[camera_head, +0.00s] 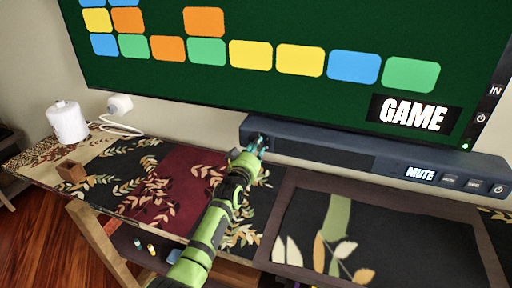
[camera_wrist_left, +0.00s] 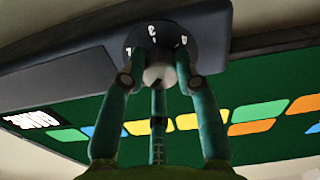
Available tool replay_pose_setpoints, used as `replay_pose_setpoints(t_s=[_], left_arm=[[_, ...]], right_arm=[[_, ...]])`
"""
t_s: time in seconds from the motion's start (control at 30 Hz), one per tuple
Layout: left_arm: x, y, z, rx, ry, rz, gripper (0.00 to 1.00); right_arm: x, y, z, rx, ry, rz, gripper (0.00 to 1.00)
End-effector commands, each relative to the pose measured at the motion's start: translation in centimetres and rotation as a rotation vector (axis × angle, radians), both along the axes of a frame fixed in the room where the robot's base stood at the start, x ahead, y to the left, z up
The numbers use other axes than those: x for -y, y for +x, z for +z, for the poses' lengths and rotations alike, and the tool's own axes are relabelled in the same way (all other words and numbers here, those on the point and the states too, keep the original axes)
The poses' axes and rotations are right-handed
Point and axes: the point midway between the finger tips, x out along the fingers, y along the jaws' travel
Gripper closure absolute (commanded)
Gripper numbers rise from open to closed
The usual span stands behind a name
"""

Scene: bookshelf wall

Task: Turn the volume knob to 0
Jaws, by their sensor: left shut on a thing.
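The dark soundbar (camera_head: 320,158) stands on the shelf top below the screen; its end also shows upside down in the wrist view (camera_wrist_left: 60,85). The volume knob (camera_wrist_left: 158,72) is a pale round cap on a dark numbered dial (camera_wrist_left: 150,38) at that end. The soundbar's small display (camera_head: 420,173) reads MUTE. My left gripper (camera_head: 258,146) reaches the soundbar's left end. In the wrist view its teal fingers (camera_wrist_left: 160,82) are shut around the knob. The knob's pointer and some dial numbers are hidden by the fingers. My right gripper is not in view.
A large screen (camera_head: 300,50) with coloured tiles and the word GAME hangs just above the soundbar. The patterned shelf top is mostly clear.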

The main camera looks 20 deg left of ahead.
Motion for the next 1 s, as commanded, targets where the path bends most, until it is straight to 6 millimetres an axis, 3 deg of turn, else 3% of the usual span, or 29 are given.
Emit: replay_pose_setpoints(t_s=[0.6, 1.0], left_arm=[[0.13, -0.04, -0.15, -0.022, -0.577, -0.001, 1.00], [0.30, -0.06, -0.22, -0.034, -0.827, -0.003, 1.00]], right_arm=[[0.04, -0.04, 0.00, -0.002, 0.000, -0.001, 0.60], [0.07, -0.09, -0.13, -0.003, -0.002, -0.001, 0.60]])
